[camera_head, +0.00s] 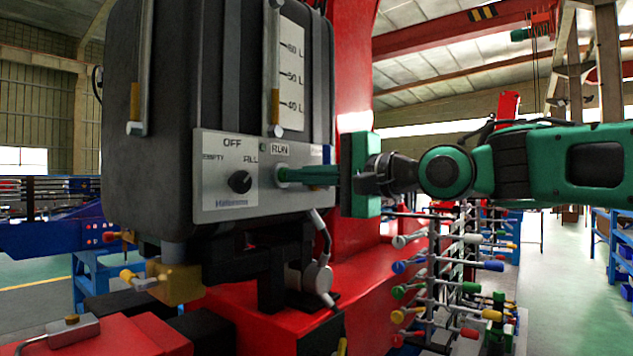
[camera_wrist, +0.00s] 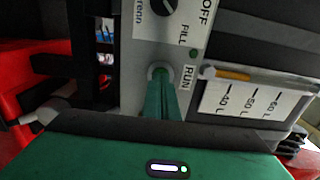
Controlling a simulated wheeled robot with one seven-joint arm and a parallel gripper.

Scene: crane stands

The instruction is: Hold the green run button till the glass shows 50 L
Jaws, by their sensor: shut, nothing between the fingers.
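The run button sits in a round collar (camera_head: 282,174) below the RUN label on the grey control panel (camera_head: 225,205). In the wrist view the collar (camera_wrist: 153,70) shows pale around the fingertips. My gripper (camera_head: 290,174) is shut and empty, its green fingertips (camera_wrist: 163,82) at the button, seemingly touching it; they hide most of the button, so I cannot tell how far it is pressed. The sight glass (camera_head: 276,55) holds amber liquid (camera_head: 275,107), its top between the 40 L and 50 L marks, roughly midway. The amber also shows in the wrist view (camera_wrist: 225,73).
The black selector knob (camera_head: 240,182) appears turned toward FILL. A small green lamp (camera_head: 262,147) is beside RUN. A second glass tube (camera_head: 140,70) is on the tank's left. A rack with coloured handles (camera_head: 440,265) stands below my arm. Open floor lies at the right.

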